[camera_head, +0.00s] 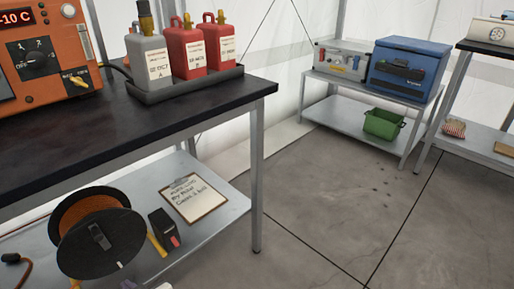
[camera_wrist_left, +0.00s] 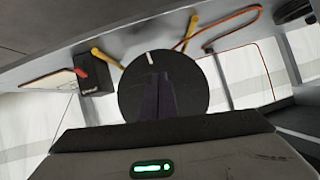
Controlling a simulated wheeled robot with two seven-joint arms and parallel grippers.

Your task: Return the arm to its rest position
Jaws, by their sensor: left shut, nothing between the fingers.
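My left gripper (camera_wrist_left: 158,100) shows in the left wrist view as two dark fingers closed together with nothing between them. They stand in front of a round black disc (camera_wrist_left: 195,92) with a white mark near its top; I cannot tell whether they touch it. In the head view the left gripper is hard to make out; only small pale bits show at the bottom edge, left of centre. My right gripper is in neither view.
A dark-topped bench (camera_head: 200,107) carries an orange device (camera_head: 70,45) and a tray (camera_head: 190,88) of several jugs. Its lower shelf (camera_head: 222,215) holds a cable reel (camera_head: 98,250), black box (camera_head: 164,232) and clipboard (camera_head: 193,200). Open concrete floor (camera_head: 335,215) lies to the right.

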